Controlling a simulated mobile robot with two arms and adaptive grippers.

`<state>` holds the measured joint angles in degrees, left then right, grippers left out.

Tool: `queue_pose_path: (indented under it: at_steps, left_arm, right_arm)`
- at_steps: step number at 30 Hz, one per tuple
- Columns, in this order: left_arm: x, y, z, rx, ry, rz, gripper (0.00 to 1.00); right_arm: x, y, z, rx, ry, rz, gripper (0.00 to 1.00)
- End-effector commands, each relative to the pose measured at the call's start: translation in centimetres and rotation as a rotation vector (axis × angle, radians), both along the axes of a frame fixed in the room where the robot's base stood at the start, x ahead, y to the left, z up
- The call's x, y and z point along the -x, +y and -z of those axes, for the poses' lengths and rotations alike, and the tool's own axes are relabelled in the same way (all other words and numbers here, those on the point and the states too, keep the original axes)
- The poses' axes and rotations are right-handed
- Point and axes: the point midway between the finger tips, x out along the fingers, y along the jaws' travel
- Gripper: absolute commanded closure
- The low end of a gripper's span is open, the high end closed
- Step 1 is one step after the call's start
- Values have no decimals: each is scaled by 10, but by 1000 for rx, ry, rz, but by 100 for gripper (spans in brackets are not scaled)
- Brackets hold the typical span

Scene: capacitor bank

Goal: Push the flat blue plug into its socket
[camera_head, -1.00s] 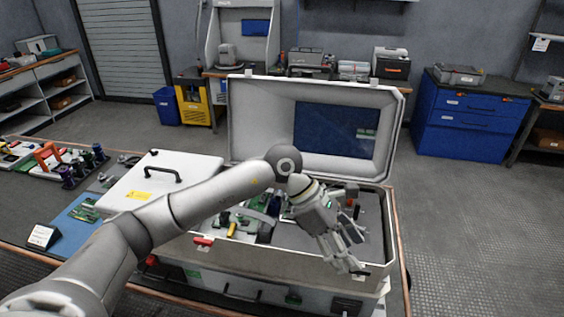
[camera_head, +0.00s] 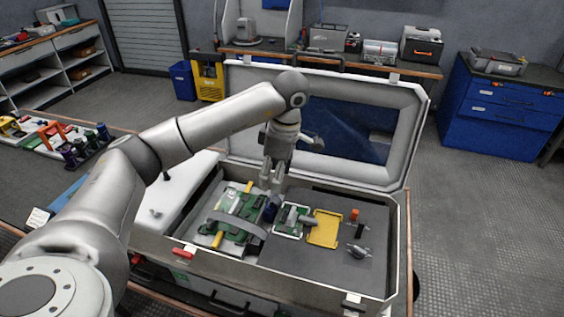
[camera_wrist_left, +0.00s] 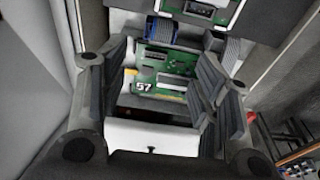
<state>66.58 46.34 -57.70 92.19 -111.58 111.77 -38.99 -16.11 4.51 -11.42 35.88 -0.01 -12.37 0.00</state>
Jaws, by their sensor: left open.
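My left gripper (camera_head: 273,186) points down over the open case, above the boards. In the left wrist view its fingers (camera_wrist_left: 163,68) are spread apart, with nothing between the tips. A dark blue part (camera_head: 270,212), which may be the flat blue plug, lies just below the fingertips, next to a green board with a grey strap. A blue part also shows beyond the fingers in the left wrist view (camera_wrist_left: 162,29), beside a grey ribbed band. Whether it is seated in a socket I cannot tell. A green board marked 57 (camera_wrist_left: 160,75) shows between the fingers. The right gripper is not in view.
The case (camera_head: 403,245) has its lid (camera_head: 413,110) standing up behind the gripper. A yellow tray (camera_head: 325,229), an orange-topped part (camera_head: 354,215) and small dark parts lie on its grey panel at right. The panel's front is clear.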

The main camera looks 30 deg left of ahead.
Motion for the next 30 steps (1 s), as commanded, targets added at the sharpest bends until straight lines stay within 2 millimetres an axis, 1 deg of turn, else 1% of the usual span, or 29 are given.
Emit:
queue_pose_path:
  at_steps: [1, 3, 6, 7, 9, 11, 15, 18, 22, 27, 29, 30]
  left_arm:
    - [2, 2, 7, -1, 6, -1, 43]
    - [2, 4, 20, -1, 6, -1, 43]
    - [3, 6, 38, 0, 5, 1, 43]
    - [3, 7, 44, 0, 6, 0, 43]
    - [4, 8, 55, 0, 6, -1, 43]
    - [4, 9, 64, 1, 4, 0, 43]
    - [3, 11, 80, 2, 3, 1, 43]
    - [3, 12, 86, 2, 1, 2, 43]
    - [3, 12, 88, 2, 0, 2, 43]
    - [3, 12, 89, 2, 0, 2, 43]
    - [3, 12, 88, 2, 0, 2, 49]
    - [3, 12, 88, 2, 0, 2, 54]
  right_arm:
    - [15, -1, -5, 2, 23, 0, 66]
    - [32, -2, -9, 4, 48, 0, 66]
    - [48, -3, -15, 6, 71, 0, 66]
    - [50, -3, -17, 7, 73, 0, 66]
    - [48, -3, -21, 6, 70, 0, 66]
    - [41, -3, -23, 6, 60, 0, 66]
    - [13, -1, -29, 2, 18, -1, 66]
    - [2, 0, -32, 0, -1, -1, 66]
    - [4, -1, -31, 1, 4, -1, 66]
    - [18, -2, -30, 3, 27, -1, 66]
    - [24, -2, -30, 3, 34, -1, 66]
    - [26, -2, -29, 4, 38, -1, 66]
